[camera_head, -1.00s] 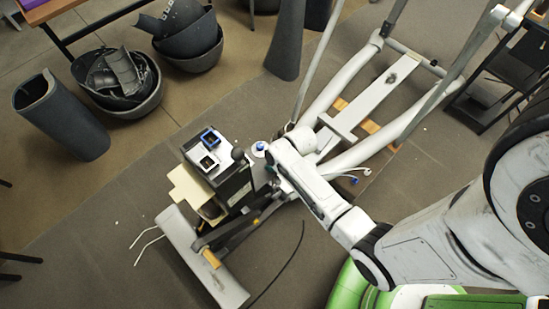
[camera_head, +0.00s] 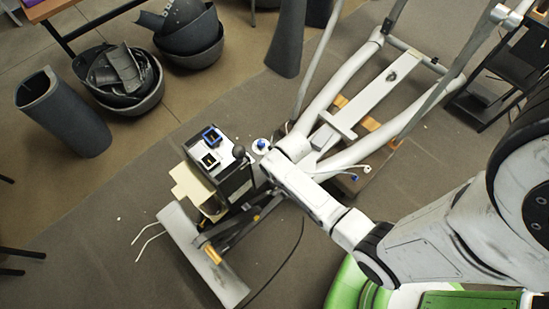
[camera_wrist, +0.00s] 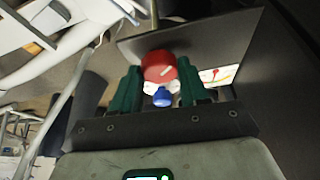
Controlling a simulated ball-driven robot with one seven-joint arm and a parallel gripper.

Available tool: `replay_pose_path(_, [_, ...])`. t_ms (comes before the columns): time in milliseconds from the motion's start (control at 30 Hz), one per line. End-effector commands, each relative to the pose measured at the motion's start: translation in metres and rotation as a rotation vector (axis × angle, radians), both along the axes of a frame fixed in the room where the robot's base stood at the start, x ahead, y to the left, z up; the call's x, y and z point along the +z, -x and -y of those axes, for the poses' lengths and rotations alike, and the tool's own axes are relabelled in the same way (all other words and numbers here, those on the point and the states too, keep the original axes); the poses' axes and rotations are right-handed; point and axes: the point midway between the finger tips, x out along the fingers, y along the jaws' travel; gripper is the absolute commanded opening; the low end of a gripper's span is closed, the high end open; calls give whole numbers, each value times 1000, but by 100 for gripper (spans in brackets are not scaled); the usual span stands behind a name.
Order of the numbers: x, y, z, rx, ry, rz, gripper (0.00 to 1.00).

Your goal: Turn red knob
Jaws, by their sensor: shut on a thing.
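The red knob (camera_wrist: 157,66) is in the wrist view, on a dark panel, with a short pale mark on its face. My gripper (camera_wrist: 158,74) has its two green fingers on either side of the knob and is shut on it. A small blue tip with a white collar (camera_wrist: 162,97) shows just below the knob, between the fingers. In the head view my arm reaches to the right side of the machine's black box (camera_head: 236,180). The knob and my fingertips are hidden there.
The elliptical machine's pale frame (camera_head: 345,107) stretches back to the right. A dark grey curved cover (camera_head: 62,112) stands at the left, beside bins of dark parts (camera_head: 125,82). A black cable (camera_head: 283,262) lies on the floor near the machine. Carpet at the lower left is mostly clear.

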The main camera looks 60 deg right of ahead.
Motion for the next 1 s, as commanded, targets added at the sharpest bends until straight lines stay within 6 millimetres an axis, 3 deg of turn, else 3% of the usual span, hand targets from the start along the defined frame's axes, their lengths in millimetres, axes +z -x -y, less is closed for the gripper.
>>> replay_pose_path(133, [0, 0, 0, 1, -1, -1, 14])
replay_pose_path(167, [0, 0, 0, 1, -1, -1, 46])
replay_pose_path(400, [0, 0, 0, 1, -1, -1, 68])
replay_pose_path(767, [6, 2, -1, 1, 0, 1, 68])
replay_pose_path(1000, [38, 15, -6, 2, 0, 1, 68])
